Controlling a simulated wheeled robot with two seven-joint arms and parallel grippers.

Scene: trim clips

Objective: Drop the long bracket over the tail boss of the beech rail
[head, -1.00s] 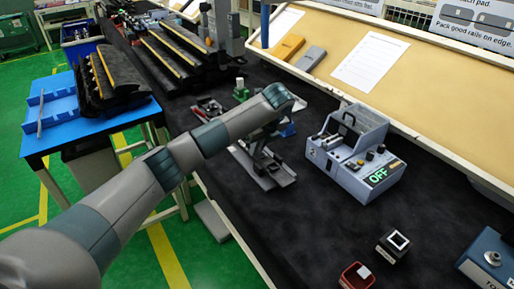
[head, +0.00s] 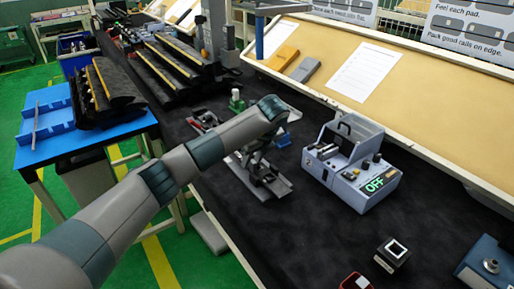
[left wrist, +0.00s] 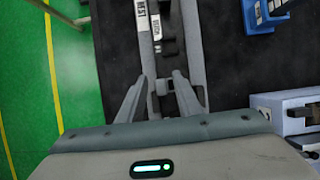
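My left gripper (head: 260,168) is low over a long grey fixture (head: 279,188) on the black bench mat; my forearm and wrist hide much of it. In the left wrist view two grey fingers (left wrist: 163,77) stand apart, with a small grey piece (left wrist: 164,87) in the gap; I see no clear contact with it. Beyond them run a dark strip with white labels (left wrist: 142,18) and a grey bar (left wrist: 194,45). I cannot tell the long bracket, the beech rail or its tail boss apart for certain. My right gripper is not in view.
A grey control box (head: 352,178) with a lit OFF display stands right of the fixture. A green stand (head: 236,105) and a red tray (head: 203,121) lie behind. A small black block (head: 391,254) sits at front right.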

